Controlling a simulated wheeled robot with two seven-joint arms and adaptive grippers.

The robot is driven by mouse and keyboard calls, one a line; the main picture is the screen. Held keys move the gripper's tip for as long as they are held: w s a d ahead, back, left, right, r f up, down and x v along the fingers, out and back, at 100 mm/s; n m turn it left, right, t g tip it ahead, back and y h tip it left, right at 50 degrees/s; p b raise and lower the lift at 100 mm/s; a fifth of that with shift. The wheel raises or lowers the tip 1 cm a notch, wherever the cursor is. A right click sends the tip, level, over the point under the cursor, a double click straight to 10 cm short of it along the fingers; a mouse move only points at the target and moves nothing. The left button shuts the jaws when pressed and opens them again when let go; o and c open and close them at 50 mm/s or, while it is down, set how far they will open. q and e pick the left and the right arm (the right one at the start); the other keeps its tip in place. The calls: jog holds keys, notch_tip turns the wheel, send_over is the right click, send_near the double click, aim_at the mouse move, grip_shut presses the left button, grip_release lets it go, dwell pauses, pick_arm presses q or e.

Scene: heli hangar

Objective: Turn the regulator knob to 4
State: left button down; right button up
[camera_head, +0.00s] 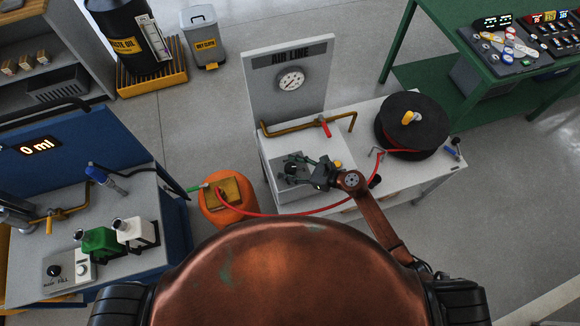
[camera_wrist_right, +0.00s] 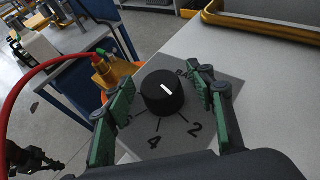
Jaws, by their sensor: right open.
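The regulator knob (camera_wrist_right: 163,97) is round and black with a white mark on top, in the right wrist view. It sits on a grey dial plate (camera_wrist_right: 178,143) where a 2 and a 4 are readable; other numbers are partly hidden. I cannot tell which number the mark points to. My right gripper (camera_wrist_right: 162,82) is open, with one green finger on each side of the knob; contact is not visible. In the head view the right gripper (camera_head: 291,169) is over the white bench. A dark jointed part at the wrist view's lower left may be my left gripper (camera_wrist_right: 32,158).
The AIR LINE panel (camera_head: 262,85) with a round gauge (camera_head: 291,80) stands behind the knob. A brass pipe (camera_head: 284,129) with a red handle crosses the bench. A black hose reel (camera_head: 412,135) stands right; a red hose (camera_head: 318,209) runs to an orange tank (camera_head: 230,213).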

jog(key=shift+c, duration=0.3)
jog(key=c, duration=1.1)
jog(key=shift+r+m+t+h+p, duration=0.15)
jog(key=shift+m+t+h+p, duration=0.15)
jog(key=shift+m+t+p, duration=0.35)
jog(key=m+t+h+p, duration=0.2)
jog(key=p, duration=0.2)
jog(key=m+t+h+p, duration=0.2)
jog(key=m+p, duration=0.1)
jog(key=p, duration=0.1)
jog(key=shift+s+a+r+m+h, duration=0.1)
jog(key=shift+m+h, duration=0.15)
jog(key=shift+h, duration=0.15)
jog(key=shift+m+t+h+p, duration=0.65)
jog(key=shift+m+h+p, duration=0.15)
jog(key=shift+m+h, duration=0.15)
jog(key=shift+f+m+h, duration=0.2)
jog(key=shift+m+h, duration=0.25)
jog(key=shift+h, duration=0.2)
jog(key=shift+p, duration=0.35)
jog(key=o, duration=1.2)
jog(key=shift+c, duration=0.2)
